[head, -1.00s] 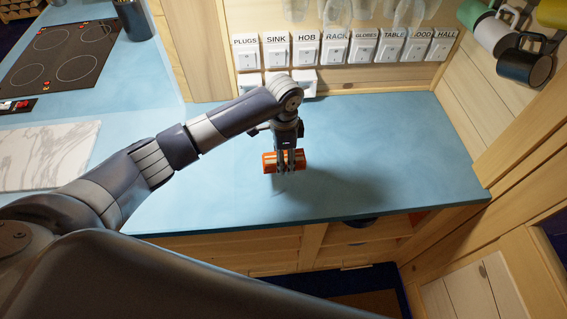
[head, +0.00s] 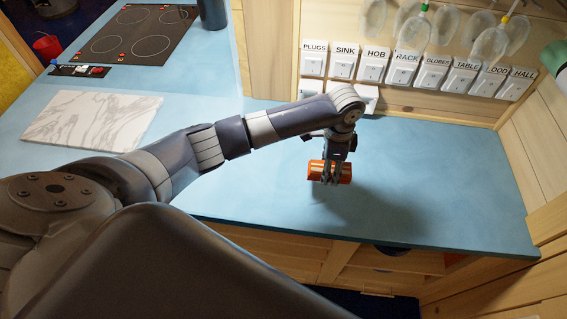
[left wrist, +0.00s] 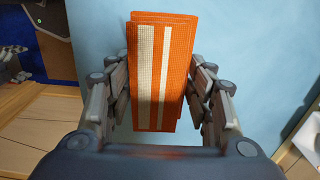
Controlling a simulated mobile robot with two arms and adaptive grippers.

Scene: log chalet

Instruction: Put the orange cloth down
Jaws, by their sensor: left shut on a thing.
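The orange cloth (head: 342,171) is a folded piece with pale stripes. It also shows in the left wrist view (left wrist: 181,75), where it stands between the two fingers. My left gripper (head: 330,178) is shut on the cloth and points down over the blue worktop (head: 430,200). A shadow lies on the worktop beside it. I cannot tell whether the cloth touches the surface. My right gripper is not in view.
A row of labelled switches (head: 408,68) runs along the wall behind, with glasses hanging above. A white marble board (head: 92,120) and a black hob (head: 140,32) are at the left. The worktop right of the gripper is clear, ending at its front edge.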

